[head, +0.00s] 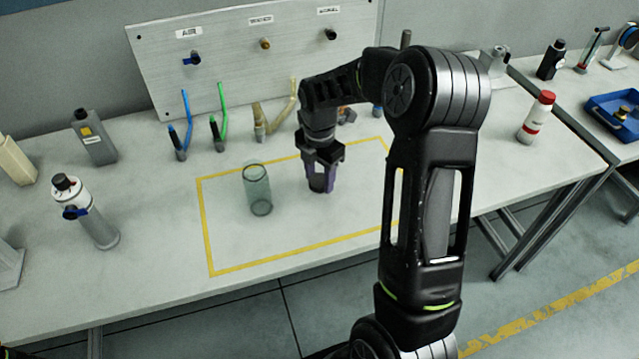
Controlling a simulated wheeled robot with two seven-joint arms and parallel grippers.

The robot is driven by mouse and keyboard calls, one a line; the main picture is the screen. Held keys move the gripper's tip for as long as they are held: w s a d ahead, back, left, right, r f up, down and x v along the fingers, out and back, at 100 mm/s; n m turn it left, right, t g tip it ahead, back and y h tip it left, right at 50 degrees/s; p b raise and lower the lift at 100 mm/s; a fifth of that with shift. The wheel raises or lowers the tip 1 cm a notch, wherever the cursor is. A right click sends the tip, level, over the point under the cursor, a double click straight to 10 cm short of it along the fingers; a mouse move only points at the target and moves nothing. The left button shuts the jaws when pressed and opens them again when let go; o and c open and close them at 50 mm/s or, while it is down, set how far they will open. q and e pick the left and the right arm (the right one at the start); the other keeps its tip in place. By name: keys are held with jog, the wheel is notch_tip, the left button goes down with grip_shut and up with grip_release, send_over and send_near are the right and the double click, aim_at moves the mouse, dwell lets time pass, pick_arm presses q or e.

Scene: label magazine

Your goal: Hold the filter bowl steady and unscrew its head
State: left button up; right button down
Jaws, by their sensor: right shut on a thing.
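The filter bowl (258,190), a clear greenish cylinder, stands upright on the bench inside the yellow outline. No head shows on its top. My right gripper (321,183) is to the right of the bowl, apart from it, pointing down with purple-tinted fingers. It is shut on a small dark piece that looks like the filter head, mostly hidden between the fingers, low over the bench or touching it; I cannot tell which.
A grey panel (225,62) with labelled fittings stands behind, with blue, green and yellow hoses before it. A red-capped bottle (537,116) and blue tray (612,112) are at right. The outline's front is clear.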

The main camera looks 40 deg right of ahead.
aim_at(320, 181)
jog(key=shift+f, duration=1.45)
jog(key=shift+f, duration=0.2)
jog(key=c, duration=0.7)
grip_release()
jog(key=shift+r, duration=0.15)
notch_tip(320, 181, up, 12)
jog(key=shift+b, duration=0.3)
jog(key=shift+s, duration=0.1)
